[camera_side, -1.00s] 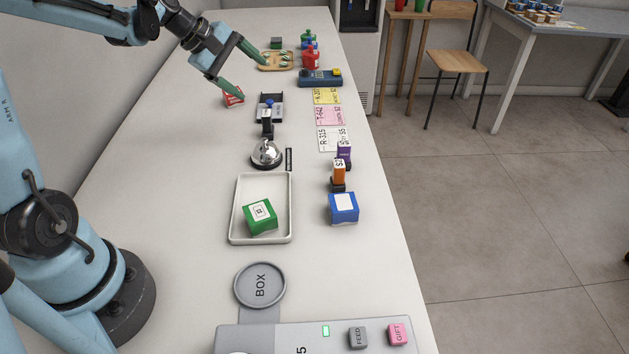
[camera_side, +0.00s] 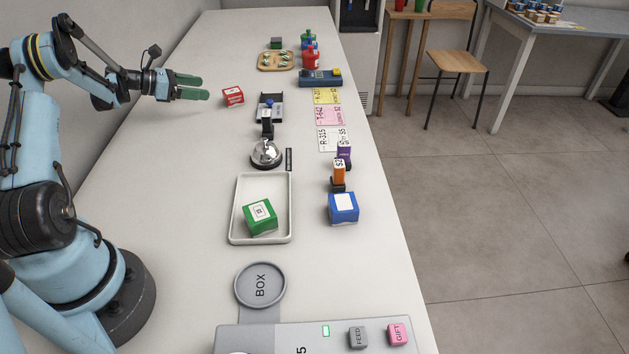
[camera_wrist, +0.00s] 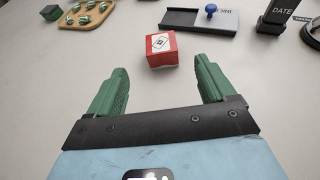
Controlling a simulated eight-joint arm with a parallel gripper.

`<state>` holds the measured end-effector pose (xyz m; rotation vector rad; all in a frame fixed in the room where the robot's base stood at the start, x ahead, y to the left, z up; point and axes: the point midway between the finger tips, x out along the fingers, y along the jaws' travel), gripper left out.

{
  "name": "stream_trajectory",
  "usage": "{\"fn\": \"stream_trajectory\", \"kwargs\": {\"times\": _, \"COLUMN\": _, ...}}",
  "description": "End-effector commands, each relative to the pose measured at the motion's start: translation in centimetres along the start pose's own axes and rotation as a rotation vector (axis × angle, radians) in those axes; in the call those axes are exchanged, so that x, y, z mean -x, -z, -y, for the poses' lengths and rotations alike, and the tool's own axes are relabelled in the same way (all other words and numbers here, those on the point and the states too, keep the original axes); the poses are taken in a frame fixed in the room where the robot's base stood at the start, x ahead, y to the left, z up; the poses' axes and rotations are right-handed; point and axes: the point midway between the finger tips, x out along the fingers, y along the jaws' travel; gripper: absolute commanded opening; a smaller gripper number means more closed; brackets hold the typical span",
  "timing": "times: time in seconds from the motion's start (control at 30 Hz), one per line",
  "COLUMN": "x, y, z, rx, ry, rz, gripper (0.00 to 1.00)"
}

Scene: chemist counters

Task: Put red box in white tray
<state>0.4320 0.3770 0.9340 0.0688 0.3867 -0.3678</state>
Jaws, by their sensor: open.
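The red box (camera_side: 233,96) with a white label stands on the counter, toward its far left part. It also shows ahead of the fingers in the wrist view (camera_wrist: 162,50). My gripper (camera_side: 206,88) is open and empty, to the left of the red box, with its green fingers pointing right toward it. In the wrist view, my gripper (camera_wrist: 160,84) has its fingers wide apart and the box lies just beyond the tips, not between them. The white tray (camera_side: 240,190) sits mid-counter, with a green box (camera_side: 260,216) inside it toward the near end.
A wooden board (camera_side: 276,61) lies farther back. The counter's left side is clear.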

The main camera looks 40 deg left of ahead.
Motion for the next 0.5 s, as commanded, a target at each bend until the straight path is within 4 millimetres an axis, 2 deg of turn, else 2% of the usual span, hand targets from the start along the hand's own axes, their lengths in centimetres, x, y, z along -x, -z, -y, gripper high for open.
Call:
{"fn": "stream_trajectory", "kwargs": {"times": 0.03, "x": -1.1, "y": 0.0, "z": 0.1, "rx": -0.002, "ry": 0.003, "rz": 0.0, "gripper": 0.83}}
{"fn": "stream_trajectory", "kwargs": {"times": 0.2, "x": -3.9, "y": 0.0, "z": 0.1, "rx": -0.004, "ry": 0.004, "rz": -0.001, "gripper": 0.83}}
{"fn": "stream_trajectory", "kwargs": {"times": 0.5, "x": -6.2, "y": 0.0, "z": 0.1, "rx": -0.004, "ry": 0.002, "rz": -0.002, "gripper": 0.83}}
